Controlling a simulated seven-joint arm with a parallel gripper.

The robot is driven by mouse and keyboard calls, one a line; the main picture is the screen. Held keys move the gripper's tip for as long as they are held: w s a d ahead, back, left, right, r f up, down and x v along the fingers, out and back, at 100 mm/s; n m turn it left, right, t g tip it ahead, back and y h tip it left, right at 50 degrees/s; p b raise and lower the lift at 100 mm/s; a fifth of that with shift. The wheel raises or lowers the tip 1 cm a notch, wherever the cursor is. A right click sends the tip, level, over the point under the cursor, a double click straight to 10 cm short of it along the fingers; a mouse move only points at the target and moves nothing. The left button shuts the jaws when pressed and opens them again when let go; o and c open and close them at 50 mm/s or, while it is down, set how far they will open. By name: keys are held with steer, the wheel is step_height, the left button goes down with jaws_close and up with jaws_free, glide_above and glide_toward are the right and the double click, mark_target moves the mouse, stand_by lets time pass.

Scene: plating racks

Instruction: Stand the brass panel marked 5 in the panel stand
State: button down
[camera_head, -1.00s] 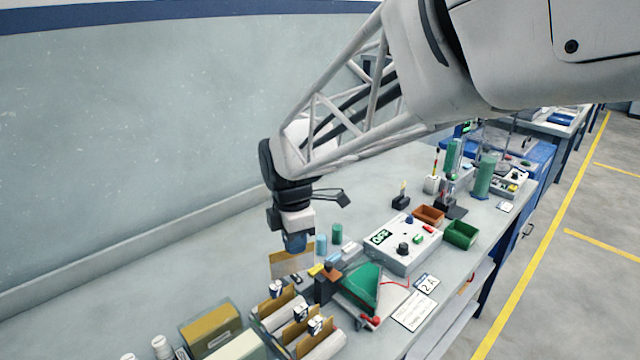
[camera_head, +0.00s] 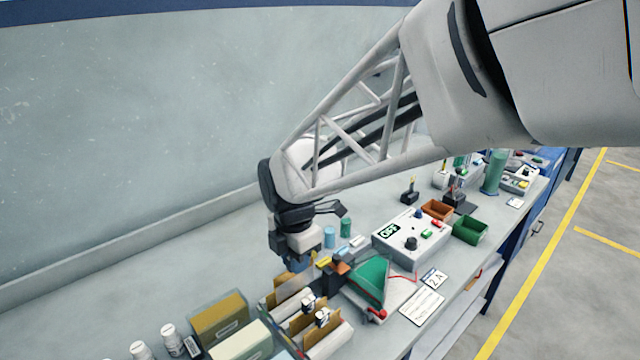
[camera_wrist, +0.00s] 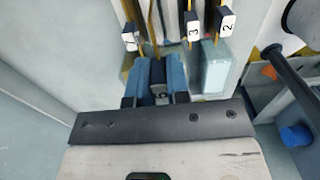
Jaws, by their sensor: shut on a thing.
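My gripper (camera_head: 297,264) is shut on a brass panel and sits right above the far left end of the panel stand (camera_head: 335,345). In the wrist view the blue fingers (camera_wrist: 157,75) close on the panel's dark tab (camera_wrist: 160,92); its number cannot be read. Brass sheet (camera_head: 288,285) shows just below the fingers in the head view, close to the stand; I cannot tell whether it sits in a slot. Other brass panels stand upright in the stand, with white tags marked 3 (camera_wrist: 193,28) and 2 (camera_wrist: 227,24). A further tag (camera_wrist: 130,41) is unreadable.
A box with a brass-coloured front (camera_head: 218,318) and white bottles (camera_head: 170,338) stand left of the stand. A green wedge-shaped piece (camera_head: 369,281) and a grey control box (camera_head: 411,236) stand to the right. The bench is clear behind, towards the wall.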

mark_target(297, 290)
steer(key=shift+f, duration=0.4)
steer(key=shift+f, duration=3.65)
steer(key=shift+f, duration=0.25)
steer(key=c, duration=1)
jaws_free()
steer(key=shift+r, duration=0.1)
steer(key=shift+r, duration=3.8)
steer(key=shift+d, duration=0.1)
